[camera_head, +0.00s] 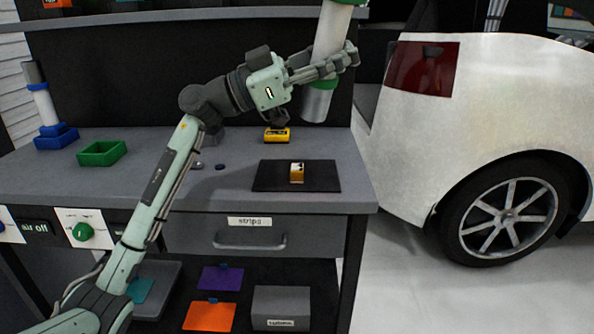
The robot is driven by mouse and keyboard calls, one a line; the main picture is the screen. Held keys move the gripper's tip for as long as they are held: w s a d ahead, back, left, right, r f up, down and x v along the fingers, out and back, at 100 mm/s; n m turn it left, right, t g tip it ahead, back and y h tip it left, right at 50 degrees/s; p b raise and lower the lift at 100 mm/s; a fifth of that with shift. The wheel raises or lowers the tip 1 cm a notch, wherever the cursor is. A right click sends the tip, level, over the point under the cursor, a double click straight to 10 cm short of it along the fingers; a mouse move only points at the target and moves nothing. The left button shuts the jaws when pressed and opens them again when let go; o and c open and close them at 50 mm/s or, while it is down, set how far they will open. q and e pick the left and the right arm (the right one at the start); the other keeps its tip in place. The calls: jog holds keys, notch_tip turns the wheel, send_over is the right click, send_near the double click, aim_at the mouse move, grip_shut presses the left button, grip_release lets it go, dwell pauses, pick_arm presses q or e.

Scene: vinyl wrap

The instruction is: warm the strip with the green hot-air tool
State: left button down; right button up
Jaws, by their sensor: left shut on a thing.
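My left gripper (335,64) is shut on the green hot-air tool (332,30), which has a white body, green bands and a metal nozzle. The tool is held in the air over the back right of the bench, nozzle down and slightly tilted. Its top is cut off by the frame. Below it, a small yellow-orange block (297,173) with a dark and white top sits on a black mat (268,178). I cannot clearly make out a strip on it. My right gripper is not in view.
A green holder (102,153) stands empty on the bench. A blue-banded tool (43,103) stands in a blue holder (56,138). A yellow item (277,135) lies behind the mat. The "strips" drawer (250,235) is shut. A white car (490,95) stands at right.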

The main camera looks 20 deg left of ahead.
pick_arm(q)
jog(key=s+d+r, duration=0.2)
jog(key=s, duration=0.5)
jog(key=s+d+r, duration=0.2)
jog(key=s, duration=0.5)
jog(key=shift+s+d, duration=0.2)
jog(key=shift+s, duration=0.2)
